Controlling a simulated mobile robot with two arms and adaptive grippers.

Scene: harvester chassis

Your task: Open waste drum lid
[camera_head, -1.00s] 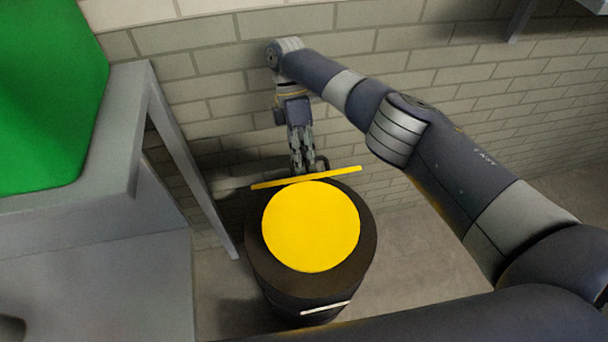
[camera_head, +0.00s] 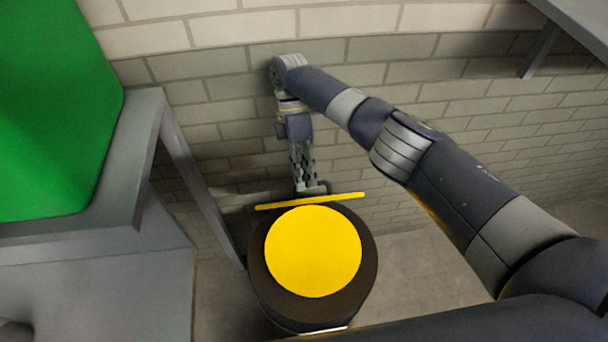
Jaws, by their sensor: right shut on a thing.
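The waste drum (camera_head: 370,268) is a dark round drum at the bottom centre, with a flat yellow disc (camera_head: 313,251) across its top. The lid (camera_head: 347,196) shows as a thin yellow strip, almost edge-on, standing up at the drum's far rim. A dark handle (camera_head: 323,186) sticks out behind it. My right gripper (camera_head: 306,187) points down behind the lid and is shut on the handle; the fingertips are partly hard to make out against it. My left gripper is not in view.
A grey table (camera_head: 139,210) with a green container (camera_head: 55,110) stands close on the left, its leg beside the drum. A brick wall (camera_head: 220,90) is close behind my right arm. A grey shelf (camera_head: 580,30) hangs at the top right. Floor right of the drum is clear.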

